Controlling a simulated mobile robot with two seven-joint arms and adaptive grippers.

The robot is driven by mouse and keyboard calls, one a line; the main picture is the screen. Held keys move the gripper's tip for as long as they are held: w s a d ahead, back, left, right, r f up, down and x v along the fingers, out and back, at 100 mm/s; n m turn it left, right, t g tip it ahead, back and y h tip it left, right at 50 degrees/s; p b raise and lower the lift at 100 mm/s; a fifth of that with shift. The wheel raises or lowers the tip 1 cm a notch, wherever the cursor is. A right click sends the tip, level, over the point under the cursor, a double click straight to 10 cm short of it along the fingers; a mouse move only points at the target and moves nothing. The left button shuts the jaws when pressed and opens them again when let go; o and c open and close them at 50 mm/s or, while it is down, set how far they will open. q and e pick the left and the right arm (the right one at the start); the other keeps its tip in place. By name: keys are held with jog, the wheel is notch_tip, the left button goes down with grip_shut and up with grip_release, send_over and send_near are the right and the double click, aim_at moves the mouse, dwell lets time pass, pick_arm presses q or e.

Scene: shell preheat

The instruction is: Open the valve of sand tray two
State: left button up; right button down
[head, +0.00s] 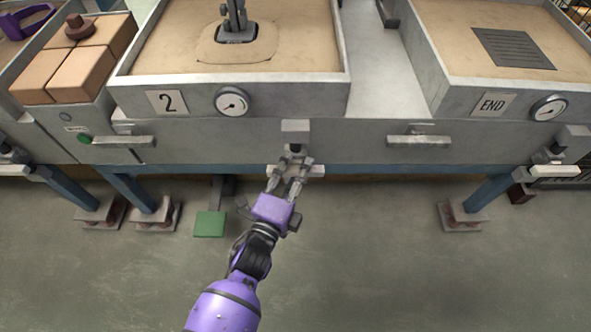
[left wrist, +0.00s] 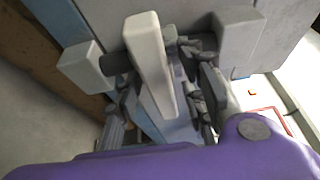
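Sand tray two (head: 120,95) carries a "2" plate (head: 166,101) and a round gauge (head: 232,101). Its sand bed holds a dark metal piece (head: 235,25). Below its front is the valve, with a grey block and a pale bar handle (head: 317,171). The handle also shows in the left wrist view (left wrist: 150,50), running lengthwise between the finger pads. My purple left gripper (head: 292,166) is at the handle with its fingers apart, one on each side. In the left wrist view a gap shows beside the bar; firm contact cannot be told. My right gripper is not in view.
The END tray (head: 435,95) stands at the right with its own gauge (head: 549,107). A front bar handle (head: 418,141) sits between. Tan blocks (head: 88,65) lie at the left. A green pedal (head: 210,224) is on the floor below. The floor in front is clear.

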pick_arm(q)
jog(key=shift+c, duration=0.4)
grip_shut()
